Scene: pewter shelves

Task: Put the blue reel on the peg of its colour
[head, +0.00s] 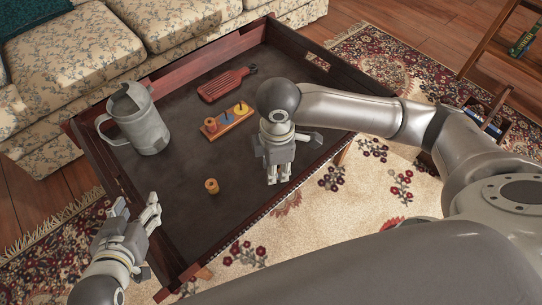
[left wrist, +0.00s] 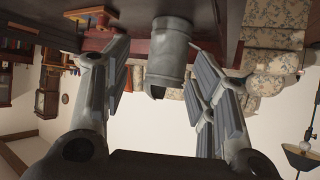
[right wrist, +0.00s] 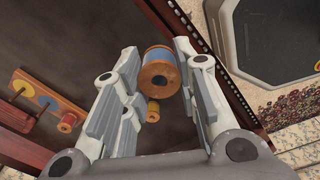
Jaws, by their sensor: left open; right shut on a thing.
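My right gripper (head: 278,176) is shut on the blue reel (right wrist: 158,77), which has wooden ends and shows between its fingers in the right wrist view. The head view hides this reel. The wooden peg board (head: 233,123) lies left of my right gripper on the dark table. It has a red reel (head: 210,124) on its near-left peg, a bare blue peg (head: 226,115) in the middle and a bare yellow-marked peg (head: 241,107). The board also shows in the right wrist view (right wrist: 30,104). My left gripper (head: 136,208) is open and empty at the table's left edge.
A loose yellow reel (head: 211,186) stands on the table, also in the right wrist view (right wrist: 153,112). A grey metal jug (head: 146,128) stands at the left. A red slatted paddle (head: 222,85) lies behind the board. The table has a raised wooden rim (head: 187,64).

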